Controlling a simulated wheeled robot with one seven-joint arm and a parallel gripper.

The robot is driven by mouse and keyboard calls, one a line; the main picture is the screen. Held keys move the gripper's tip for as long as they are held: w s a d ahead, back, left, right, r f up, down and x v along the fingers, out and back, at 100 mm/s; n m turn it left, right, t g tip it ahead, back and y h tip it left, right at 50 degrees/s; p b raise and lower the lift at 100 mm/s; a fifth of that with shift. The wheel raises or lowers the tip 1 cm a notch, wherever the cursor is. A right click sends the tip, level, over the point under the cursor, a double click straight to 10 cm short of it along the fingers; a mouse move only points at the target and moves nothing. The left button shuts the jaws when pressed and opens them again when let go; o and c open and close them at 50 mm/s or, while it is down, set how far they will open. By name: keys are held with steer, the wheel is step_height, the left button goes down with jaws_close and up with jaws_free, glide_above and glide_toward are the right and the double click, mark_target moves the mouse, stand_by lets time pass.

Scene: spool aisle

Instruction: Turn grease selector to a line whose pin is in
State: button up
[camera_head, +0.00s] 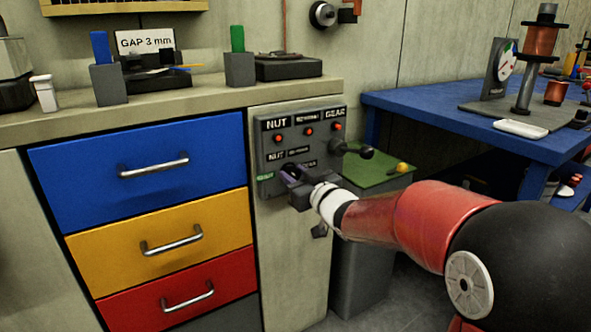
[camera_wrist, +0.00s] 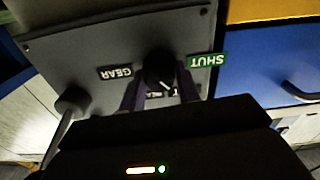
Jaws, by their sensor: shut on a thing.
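The grey grease panel (camera_head: 262,160) is on the pale cabinet front. It has NUT, a middle label too small to read, and GEAR along its top, with red pins (camera_head: 308,131) below them. In the wrist view the round black selector knob (camera_wrist: 158,62) has a white pointer mark, seen slanting toward the lower right of the picture. A GEAR label (camera_wrist: 115,72) is left of it and a green SHUT label (camera_wrist: 206,61) right; another label is partly hidden by my gripper. My gripper (camera_head: 291,176) is shut on the knob, its dark fingers on either side.
A lever with a black ball end (camera_head: 366,153) sticks out right of the panel, close above my arm. A green-topped bin (camera_head: 372,172) and blue table (camera_head: 440,112) stand right. Blue, yellow and red drawers with handles (camera_head: 153,169) are left.

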steer(key=shift+m+p, duration=0.3)
steer(key=shift+m, duration=0.4)
steer(key=shift+f, duration=0.1)
steer(key=o, duration=1)
steer(key=shift+d, duration=0.1)
steer(key=v, duration=0.7)
steer(key=shift+s+d, duration=0.15)
steer(key=shift+s, duration=0.2)
